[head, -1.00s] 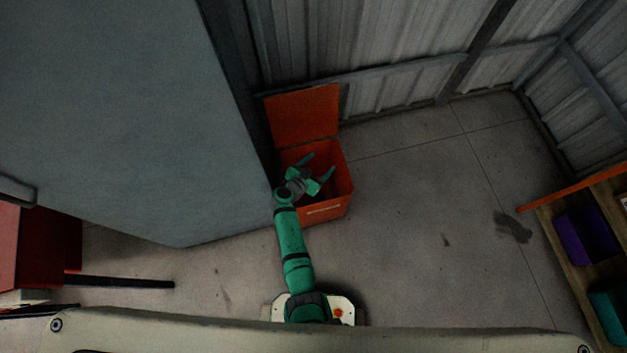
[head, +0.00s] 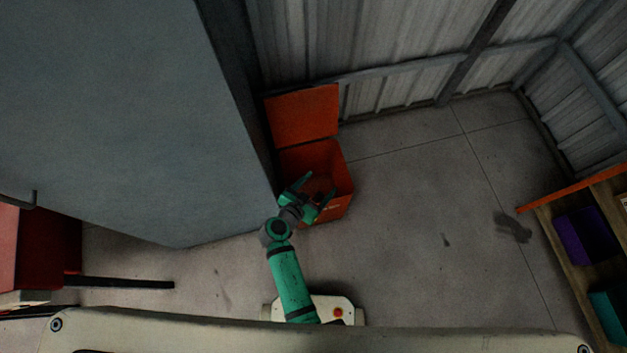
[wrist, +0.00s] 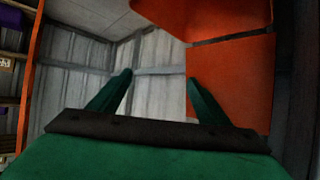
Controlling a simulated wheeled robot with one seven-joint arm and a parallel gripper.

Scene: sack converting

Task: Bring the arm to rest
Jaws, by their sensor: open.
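My green arm reaches forward from my base in the head view. My gripper (head: 317,192) is open, with its two fingers apart and nothing seen between them. It is over the near part of an orange bin (head: 345,186), whose lid (head: 302,116) stands open against the wall. In the wrist view my gripper (wrist: 158,88) shows both fingers spread, with the orange lid (wrist: 232,75) behind the right finger. Something dark reddish lies inside the bin, partly hidden by the gripper; I cannot tell what it is.
A large grey panel (head: 110,110) stands close on the left of the bin. A corrugated wall (head: 390,50) is behind. A shelf with a purple bin (head: 586,235) and a teal bin (head: 610,312) is at the right. The floor (head: 430,230) between is clear.

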